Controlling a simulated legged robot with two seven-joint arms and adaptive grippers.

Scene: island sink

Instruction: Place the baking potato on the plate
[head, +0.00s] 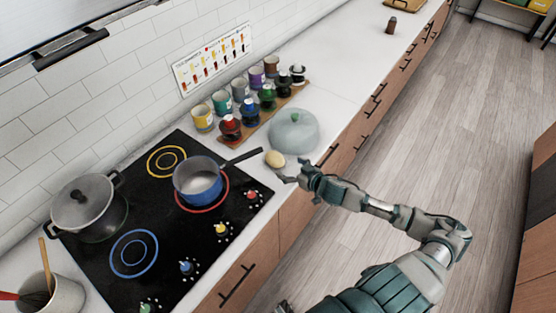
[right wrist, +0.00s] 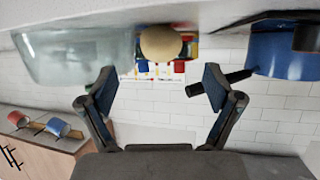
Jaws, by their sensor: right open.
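The baking potato (head: 275,158) is a tan, rounded lump on the white counter, between the pot handle and a domed translucent cover (head: 294,131) with a green knob. I cannot tell whether a plate is under this cover. My right gripper (head: 288,174) is open and empty, close to the potato on its front-right side. In the right wrist view, which is upside down, the potato (right wrist: 161,43) appears beyond the gap between the open fingers (right wrist: 158,88), apart from them. My left gripper is not recognisable in the head view.
A blue pot (head: 198,181) stands on the black cooktop (head: 170,258), its handle reaching toward the potato. A lidded grey pot (head: 84,203) is further left. Several jars on a wooden rack (head: 292,91) stand behind the cover. The counter farther right (head: 345,60) is mostly clear.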

